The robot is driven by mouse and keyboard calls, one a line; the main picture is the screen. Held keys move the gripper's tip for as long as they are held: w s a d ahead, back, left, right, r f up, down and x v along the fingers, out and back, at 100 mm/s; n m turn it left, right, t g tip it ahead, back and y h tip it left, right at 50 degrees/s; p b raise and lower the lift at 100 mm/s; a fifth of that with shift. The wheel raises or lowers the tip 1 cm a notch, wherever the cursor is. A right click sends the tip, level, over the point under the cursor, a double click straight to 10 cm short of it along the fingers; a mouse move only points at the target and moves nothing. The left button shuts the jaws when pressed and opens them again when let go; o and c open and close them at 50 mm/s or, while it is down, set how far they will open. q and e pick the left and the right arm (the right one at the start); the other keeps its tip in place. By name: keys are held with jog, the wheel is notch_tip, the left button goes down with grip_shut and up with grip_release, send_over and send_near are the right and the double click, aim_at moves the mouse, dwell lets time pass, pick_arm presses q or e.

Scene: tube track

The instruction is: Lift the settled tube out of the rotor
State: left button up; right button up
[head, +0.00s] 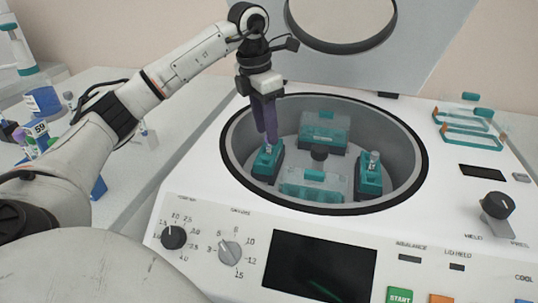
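The centrifuge's round rotor chamber (408,130) is open. A teal bucket at its left (264,168) holds a small tube (268,149) whose pale upper end shows. My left gripper (267,141) points down into the chamber, its purple-grey fingers right at that tube's top. The fingers look close together, but I cannot tell whether they grip the tube. Another teal bucket at the right (369,178) holds a tube (374,157) standing up. My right gripper is not in view.
Two clear-lidded teal buckets sit at the back (323,131) and front (314,186) of the chamber. The raised lid (420,30) stands behind. Teal-edged frames (468,128) lie on the right deck. Tubes and a blue rack (43,101) are on the left bench.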

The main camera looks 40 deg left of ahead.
pick_arm(q)
jog(key=f, duration=0.2)
jog(key=shift+w+f, duration=0.25)
jog(key=shift+f, duration=0.1)
jog(key=shift+d, duration=0.1)
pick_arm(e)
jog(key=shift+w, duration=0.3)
pick_arm(q)
jog(key=c, duration=0.8)
notch_tip(320, 180, up, 9)
jog(key=shift+r+p, duration=0.2)
jog(key=shift+p, duration=0.45)
jog(key=shift+r, duration=0.35)
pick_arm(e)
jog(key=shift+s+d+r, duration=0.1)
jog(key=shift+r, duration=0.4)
